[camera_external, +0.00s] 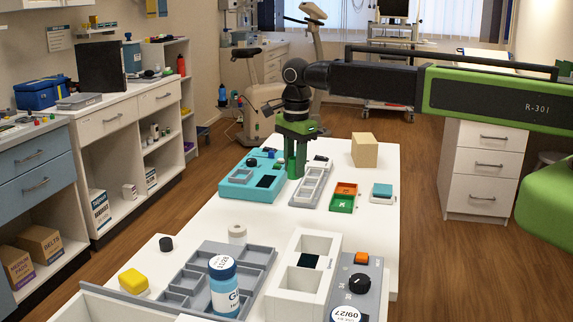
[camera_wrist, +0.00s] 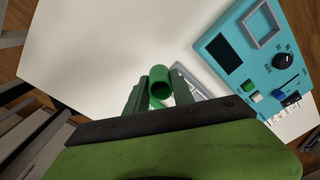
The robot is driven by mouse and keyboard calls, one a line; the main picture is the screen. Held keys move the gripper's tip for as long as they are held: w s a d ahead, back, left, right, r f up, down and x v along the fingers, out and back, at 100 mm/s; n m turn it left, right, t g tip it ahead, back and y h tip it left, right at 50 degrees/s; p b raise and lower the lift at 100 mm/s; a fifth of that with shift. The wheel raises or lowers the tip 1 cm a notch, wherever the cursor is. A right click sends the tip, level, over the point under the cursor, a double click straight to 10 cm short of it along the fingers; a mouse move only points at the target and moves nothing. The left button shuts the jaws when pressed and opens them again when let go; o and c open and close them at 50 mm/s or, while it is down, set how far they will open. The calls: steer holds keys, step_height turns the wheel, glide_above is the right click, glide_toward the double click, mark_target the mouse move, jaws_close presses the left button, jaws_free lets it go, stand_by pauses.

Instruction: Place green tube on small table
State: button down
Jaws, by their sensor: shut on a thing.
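In the external view my gripper (camera_external: 294,160) points straight down over the far part of a long white table (camera_external: 372,228), between a teal device and a grey tray. The tube is hard to tell from the green fingers there. The white tabletop also shows below the tube in the wrist view (camera_wrist: 90,50). I cannot tell whether the tube touches a surface.
Close to my gripper are the teal device (camera_external: 238,178), the grey tray (camera_external: 311,186), orange and green boxes (camera_external: 343,196) and a tan block (camera_external: 365,150). Nearer stand a grey divided tray (camera_external: 178,283) with a blue bottle (camera_external: 223,290) and a white holder (camera_external: 322,246). The mid-table is clear.

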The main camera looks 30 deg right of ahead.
steer(key=w+d+m, duration=0.2)
steer(key=w+d, duration=0.1)
steer(key=d, duration=1.5)
steer(key=w+d+m, duration=0.1)
steer(key=w+d, duration=0.2)
steer(key=d, duration=1.6)
steer(key=b, duration=0.7)
glide_above(344, 179)
steer(key=f, duration=0.6)
steer(key=shift+s+d+f, duration=0.3)
steer(key=shift+d, duration=0.05)
steer(key=shift+w+a+f, duration=0.1)
steer(key=shift+w+a, duration=0.05)
steer(key=shift+a, duration=0.35)
step_height(344, 179, down, 4)
steer(key=b, duration=0.4)
steer(key=shift+f, duration=0.2)
steer(key=shift+r, duration=0.25)
steer(key=shift+f, duration=0.25)
steer(key=c, duration=1.1)
jaws_free()
steer(key=shift+r, duration=0.1)
